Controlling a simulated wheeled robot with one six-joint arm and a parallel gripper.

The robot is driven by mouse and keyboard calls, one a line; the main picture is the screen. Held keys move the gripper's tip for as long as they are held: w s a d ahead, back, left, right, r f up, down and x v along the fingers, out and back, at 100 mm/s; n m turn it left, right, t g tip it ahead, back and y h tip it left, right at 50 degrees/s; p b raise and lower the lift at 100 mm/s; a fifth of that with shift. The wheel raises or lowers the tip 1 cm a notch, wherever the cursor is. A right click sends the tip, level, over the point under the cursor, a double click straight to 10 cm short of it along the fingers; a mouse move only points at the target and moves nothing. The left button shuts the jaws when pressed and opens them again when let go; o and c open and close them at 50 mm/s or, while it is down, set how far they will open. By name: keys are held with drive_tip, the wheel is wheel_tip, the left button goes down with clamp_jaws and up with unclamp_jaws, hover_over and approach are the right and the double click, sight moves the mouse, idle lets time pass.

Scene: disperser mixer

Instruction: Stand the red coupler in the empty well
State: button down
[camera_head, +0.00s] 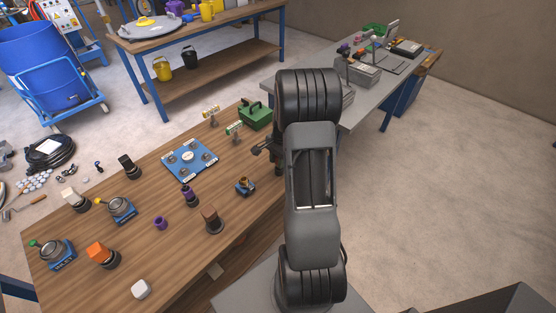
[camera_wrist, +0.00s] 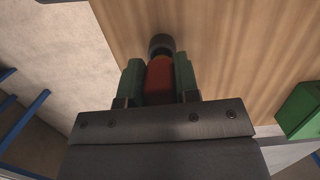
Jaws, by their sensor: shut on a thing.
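In the wrist view my gripper (camera_wrist: 160,75) is shut on the red coupler (camera_wrist: 159,72), which lies between its two green fingers. A dark round end (camera_wrist: 161,43) shows just beyond the red part. In the head view my gripper (camera_head: 264,147) is above the table's right part, left of my arm; the red part cannot be made out there. I cannot tell which thing holds the empty well.
A green box (camera_head: 256,117) stands behind my gripper and shows at right in the wrist view (camera_wrist: 302,110). A small blue-based device (camera_head: 245,187), a purple-and-black piece (camera_head: 190,197) and a brown block on a black base (camera_head: 211,219) stand nearer. Bare wood lies between them.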

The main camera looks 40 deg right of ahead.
drive_tip(key=shift+f, duration=0.1)
drive_tip(key=shift+f, duration=0.15)
drive_tip(key=c, duration=0.8)
unclamp_jaws()
drive_tip(key=shift+c, duration=0.2)
drive_tip(key=r, duration=0.4)
drive_tip(key=d+r, duration=0.1)
drive_tip(key=r, duration=0.7)
drive_tip(key=shift+w+d+b, duration=0.15)
drive_tip(key=shift+d+b, duration=0.25)
drive_tip(key=s+a+r+n+t+h, duration=0.1)
drive_tip(key=a+r+n, duration=0.2)
drive_tip(key=a, duration=0.2)
drive_tip(key=s+a+r+n+h, duration=0.1)
drive_tip(key=s+a+r+n, duration=0.15)
drive_tip(key=a, duration=0.35)
drive_tip(key=s+a+n+t, duration=0.3)
drive_tip(key=s+a+n, duration=0.6)
drive_tip(key=a+n, duration=0.1)
drive_tip(key=shift+a+r+n, duration=0.35)
drive_tip(key=shift+a+r, duration=0.1)
drive_tip(key=shift+a, duration=0.15)
